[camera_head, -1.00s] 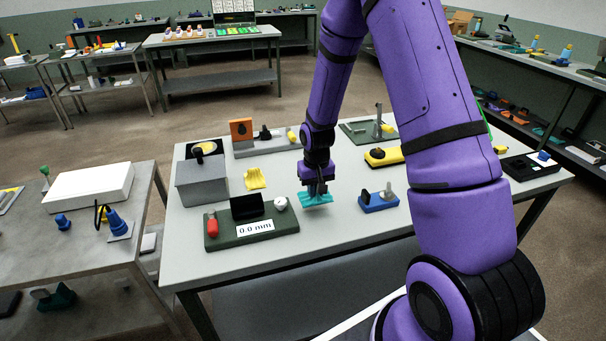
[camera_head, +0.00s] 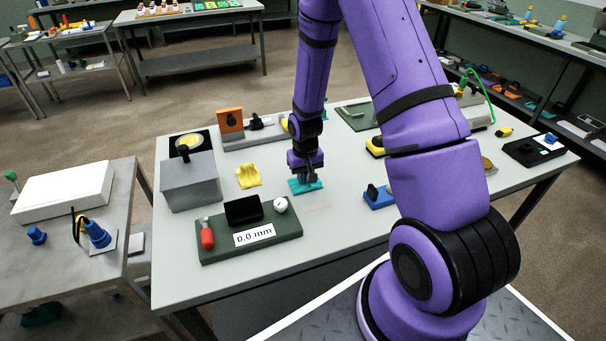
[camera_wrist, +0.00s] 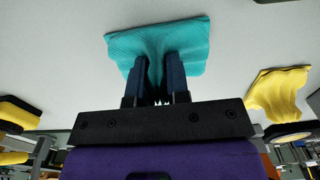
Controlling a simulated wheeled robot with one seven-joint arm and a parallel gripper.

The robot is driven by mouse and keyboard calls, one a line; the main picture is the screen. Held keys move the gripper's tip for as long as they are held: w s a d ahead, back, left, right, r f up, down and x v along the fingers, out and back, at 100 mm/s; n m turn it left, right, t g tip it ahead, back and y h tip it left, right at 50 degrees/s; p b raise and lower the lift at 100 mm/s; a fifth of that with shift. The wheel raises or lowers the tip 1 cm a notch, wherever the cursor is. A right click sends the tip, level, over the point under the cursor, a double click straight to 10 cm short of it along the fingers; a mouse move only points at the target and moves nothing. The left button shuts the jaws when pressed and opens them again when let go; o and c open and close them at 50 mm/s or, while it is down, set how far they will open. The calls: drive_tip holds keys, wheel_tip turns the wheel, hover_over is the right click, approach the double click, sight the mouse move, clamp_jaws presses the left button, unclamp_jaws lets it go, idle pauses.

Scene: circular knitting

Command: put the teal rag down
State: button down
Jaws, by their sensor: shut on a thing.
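The teal rag (camera_head: 306,186) is at the middle of the light grey table (camera_head: 345,225), just behind the green gauge board. My gripper (camera_head: 306,178) points down at it from above. In the wrist view the teal rag (camera_wrist: 190,48) is bunched between the two dark fingers of my gripper (camera_wrist: 160,75), which are shut on its middle. Its edges spread out to both sides. It is at or very near the table top; I cannot tell whether it rests on it.
A yellow rag (camera_head: 248,176) lies to the left. The green board with the 0.0 mm display (camera_head: 255,235) stands in front on the left. A blue block (camera_head: 378,197) is to the right. A grey box (camera_head: 190,182) stands far left. Bare table lies right of the teal rag.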

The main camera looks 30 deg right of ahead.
drive_tip(key=shift+f, duration=0.1)
drive_tip(key=c, duration=1.1)
unclamp_jaws()
drive_tip(key=s+a+r+t, duration=0.1)
drive_tip(key=s+r, duration=0.2)
drive_tip(key=r, duration=0.8)
drive_tip(key=s+a+r+n+t, duration=0.1)
drive_tip(key=s+a+r, duration=0.15)
drive_tip(key=r, duration=0.75)
drive_tip(key=s+r+t, duration=0.1)
drive_tip(key=s+r, duration=0.2)
drive_tip(key=r, duration=0.8)
drive_tip(key=s+a+r+t, duration=0.1)
drive_tip(key=s+r, duration=0.4)
drive_tip(key=s, duration=0.3)
drive_tip(key=s+a+r+n+t, duration=0.1)
drive_tip(key=s+a+r, duration=0.1)
drive_tip(key=s+r, duration=0.3)
drive_tip(key=s, duration=0.4)
drive_tip(key=shift+a, duration=0.3)
drive_tip(key=shift+s, duration=0.1)
